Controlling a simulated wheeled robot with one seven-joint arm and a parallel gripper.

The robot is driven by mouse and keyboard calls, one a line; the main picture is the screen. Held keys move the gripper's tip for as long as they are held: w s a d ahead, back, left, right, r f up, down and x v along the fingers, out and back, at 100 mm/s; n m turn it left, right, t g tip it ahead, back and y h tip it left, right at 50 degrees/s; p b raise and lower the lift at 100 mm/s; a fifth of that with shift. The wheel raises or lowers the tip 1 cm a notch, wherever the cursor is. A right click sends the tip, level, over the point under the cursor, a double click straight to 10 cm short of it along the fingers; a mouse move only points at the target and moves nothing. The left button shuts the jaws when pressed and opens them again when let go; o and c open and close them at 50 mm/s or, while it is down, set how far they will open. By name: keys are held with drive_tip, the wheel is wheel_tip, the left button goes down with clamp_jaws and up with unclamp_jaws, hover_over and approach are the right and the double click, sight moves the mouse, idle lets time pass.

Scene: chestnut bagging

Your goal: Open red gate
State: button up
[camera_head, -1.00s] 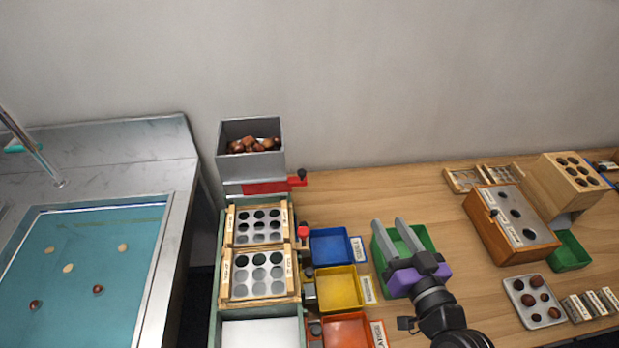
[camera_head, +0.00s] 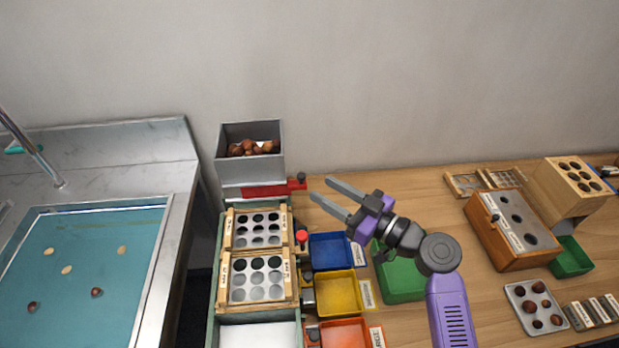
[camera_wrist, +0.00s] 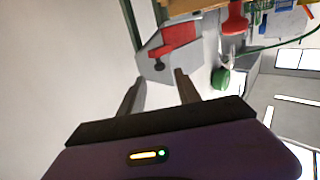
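The red gate (camera_head: 262,191) is a flat red slide under the grey hopper (camera_head: 248,165), with a dark knob (camera_head: 301,179) at its right end. The hopper holds several chestnuts. My gripper (camera_head: 320,188) is open and empty, its fingers pointing left just right of the knob, apart from it. In the wrist view a red part that looks like the gate (camera_wrist: 178,38) and a dark knob (camera_wrist: 158,66) show ahead of my gripper (camera_wrist: 160,78). The knob appears just beyond the fingertips, roughly in line with the gap between them.
Below the hopper, a green-framed sorter holds two plates with holes (camera_head: 257,228). Blue (camera_head: 330,250), yellow (camera_head: 338,293) and green bins (camera_head: 400,280) stand right of it. A small red knob (camera_head: 301,237) sticks up beside the sorter. A water-filled sink (camera_head: 80,270) is at left.

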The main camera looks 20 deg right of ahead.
sight(305, 178)
drive_tip(key=shift+p+x, duration=0.7)
drive_tip(key=shift+x, duration=2.05)
clamp_jaws()
